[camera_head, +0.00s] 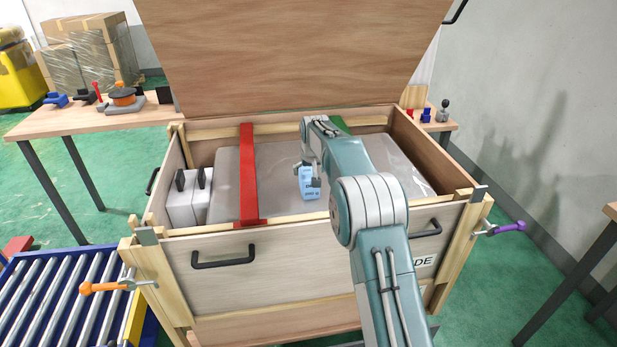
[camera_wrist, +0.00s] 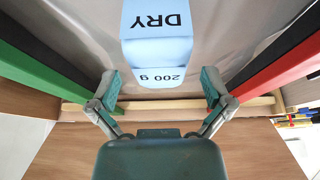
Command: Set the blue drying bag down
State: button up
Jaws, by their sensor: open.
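The blue drying bag (camera_head: 309,183) is a small light-blue block inside the open wooden crate (camera_head: 300,262). It appears to rest on the grey wrapped load (camera_head: 275,165), between the red strap (camera_head: 247,175) and the green strap (camera_head: 338,124). In the wrist view the bag (camera_wrist: 158,35) shows the prints "DRY" and "200 g". My gripper (camera_wrist: 160,88) is open, with one finger on each side of the bag's near end and a visible gap at both. In the head view my arm hides part of the load and most of the gripper.
The crate's raised lid (camera_head: 300,50) stands behind. White boxes with dark handles (camera_head: 187,197) sit at the crate's left end. Orange (camera_head: 100,287) and purple (camera_head: 507,228) clamps stick out at the front corners. A roller conveyor (camera_head: 60,300) is at left, and a tool table (camera_head: 60,122) behind it.

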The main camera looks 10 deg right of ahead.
jog(key=v, duration=0.9)
jog(key=s+r, duration=0.6)
jog(key=s, duration=0.4)
jog(key=s+r, duration=0.5)
jog(key=s, duration=0.6)
jog(key=s+f, duration=0.3)
jog(key=s, duration=1)
jog(key=s+f, duration=0.3)
jog(key=s, duration=1)
jog(key=shift+s+f+t, duration=0.15)
jog(key=shift+f+t, duration=0.2)
jog(key=shift+t, duration=0.05)
